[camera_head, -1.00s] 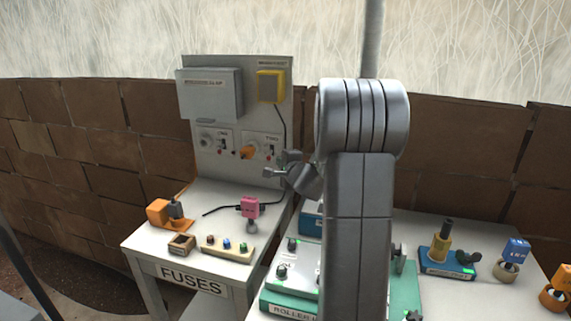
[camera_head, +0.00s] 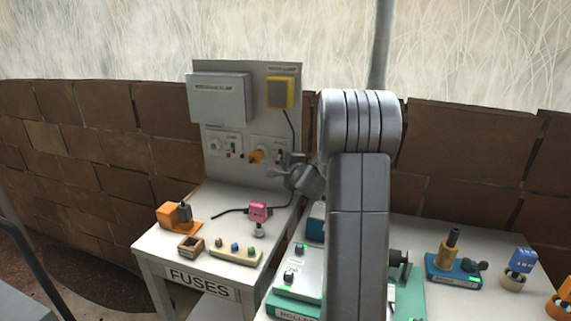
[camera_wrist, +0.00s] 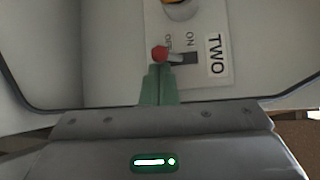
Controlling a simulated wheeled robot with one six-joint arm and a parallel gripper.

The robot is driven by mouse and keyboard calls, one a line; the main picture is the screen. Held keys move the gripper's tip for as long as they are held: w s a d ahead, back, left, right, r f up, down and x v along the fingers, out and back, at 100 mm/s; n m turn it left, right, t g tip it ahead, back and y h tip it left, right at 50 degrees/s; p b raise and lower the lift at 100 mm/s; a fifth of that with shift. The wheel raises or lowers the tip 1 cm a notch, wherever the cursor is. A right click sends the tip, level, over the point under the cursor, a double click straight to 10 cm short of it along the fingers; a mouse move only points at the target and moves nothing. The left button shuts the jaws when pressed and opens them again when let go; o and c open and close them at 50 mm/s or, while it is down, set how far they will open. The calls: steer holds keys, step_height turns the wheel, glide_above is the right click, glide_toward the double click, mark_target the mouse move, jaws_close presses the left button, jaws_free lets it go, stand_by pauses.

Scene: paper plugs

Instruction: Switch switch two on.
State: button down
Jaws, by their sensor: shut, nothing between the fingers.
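Switch two is a small toggle on a pale plate (camera_wrist: 215,20) marked TWO in the wrist view. Its red-tipped lever (camera_wrist: 159,53) leans left, toward the OFF mark and away from the ON mark. My gripper's green fingers (camera_wrist: 160,75) are together and empty, their tips right at the red tip. I cannot tell if they touch it. In the head view, plate TWO (camera_head: 268,150) is on the upright grey panel, an orange plug (camera_head: 256,156) at its left. My wrist partly blocks the area beside it.
A plate marked ONE (camera_head: 223,145) is left of plate TWO. A grey box (camera_head: 220,97) and a yellow box (camera_head: 281,93) with a hanging cable are above. The FUSES table (camera_head: 205,200) holds a pink plug (camera_head: 258,210) and several small parts. Another bench with devices stands at right.

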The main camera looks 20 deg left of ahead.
steer(key=shift+r+p, duration=0.15)
steer(key=shift+p, duration=0.2)
steer(key=shift+s+r+m+g+h+p, duration=0.1)
steer(key=shift+r+m+g+h+p, duration=0.3)
steer(key=shift+p, duration=1.35)
steer(key=shift+s+r+m+g+h+p, duration=0.1)
steer(key=shift+m+g+h+p, duration=0.35)
steer(key=shift+p, duration=1.25)
steer(key=shift+r+n+g+y+b, duration=0.25)
steer(key=shift+y+b, duration=0.1)
steer(key=shift+b, duration=0.1)
steer(key=shift+r, duration=0.3)
steer(key=shift+r+p, duration=0.6)
steer(key=shift+r, duration=0.15)
